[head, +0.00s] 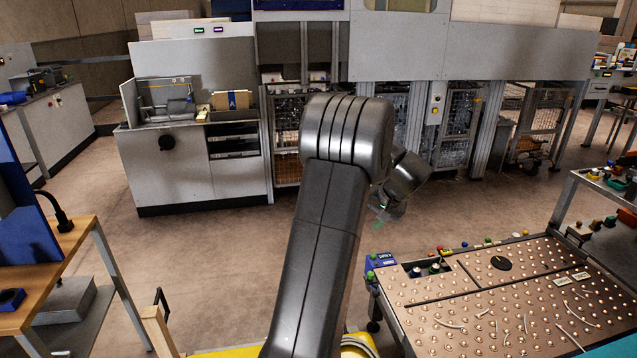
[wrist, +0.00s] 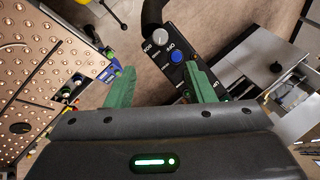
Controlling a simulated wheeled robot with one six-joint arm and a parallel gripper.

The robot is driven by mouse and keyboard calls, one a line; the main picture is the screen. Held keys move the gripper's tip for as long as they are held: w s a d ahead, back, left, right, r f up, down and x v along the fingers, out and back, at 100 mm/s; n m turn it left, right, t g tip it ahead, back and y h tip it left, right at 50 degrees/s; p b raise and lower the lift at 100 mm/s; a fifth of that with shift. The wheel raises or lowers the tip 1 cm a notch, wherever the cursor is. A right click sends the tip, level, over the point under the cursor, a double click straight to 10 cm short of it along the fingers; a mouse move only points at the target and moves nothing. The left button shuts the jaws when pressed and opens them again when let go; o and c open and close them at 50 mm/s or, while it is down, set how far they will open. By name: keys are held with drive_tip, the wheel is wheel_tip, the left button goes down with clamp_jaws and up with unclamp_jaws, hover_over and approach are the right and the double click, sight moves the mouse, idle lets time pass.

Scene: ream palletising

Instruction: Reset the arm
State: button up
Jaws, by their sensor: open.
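My arm stands raised in the middle of the head view, bent at its elbow. My gripper (wrist: 160,88) shows in the wrist view with two green fingers set wide apart and nothing held between them. Part of a green finger also shows in the head view (head: 381,216), beyond the arm's elbow and mostly hidden by it. The gripper hangs over open floor, left of the perforated metal table. No ream is seen in the gripper.
The ball-studded metal table (head: 470,310) stands at right, with small coloured knobs and loose strips on it. A wooden-topped bench (head: 62,262) stands at left. A grey machine (head: 190,165) and wire-mesh cages (head: 460,130) line the back. Bare floor (head: 190,255) lies between.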

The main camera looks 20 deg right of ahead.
drive_tip(key=x, duration=1.3)
drive_tip(key=shift+w+p, duration=0.2)
drive_tip(key=shift+p, duration=0.15)
